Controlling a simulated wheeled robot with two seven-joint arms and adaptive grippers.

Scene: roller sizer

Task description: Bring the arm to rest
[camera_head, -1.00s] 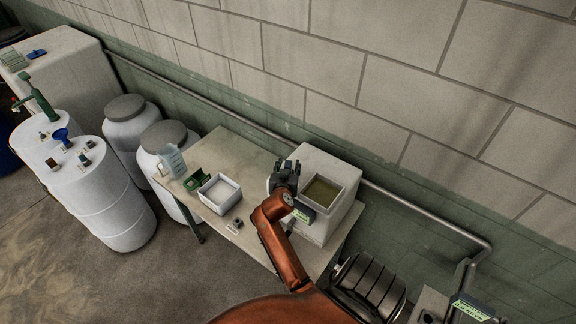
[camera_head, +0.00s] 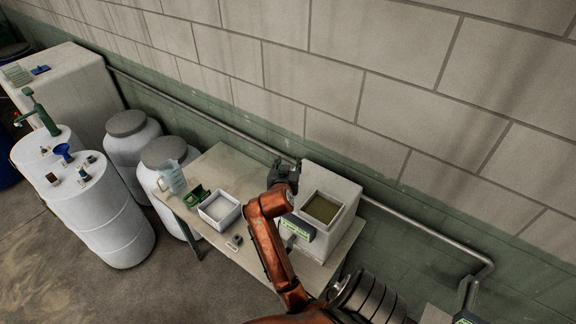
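My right arm (camera_head: 268,250) is orange and reaches up from the bottom edge over the table. Its dark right gripper (camera_head: 285,172) is at the back of the table, just left of the white box with a square opening (camera_head: 340,195). The fingers are small and dark, and I cannot tell whether they are open or shut. No held object is visible. My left gripper is not in view.
The table (camera_head: 218,165) carries a white tray (camera_head: 222,222), a green holder (camera_head: 195,195) and a clear jug (camera_head: 172,178). White barrels (camera_head: 100,220) stand to the left. A pipe (camera_head: 420,226) runs along the block wall behind.

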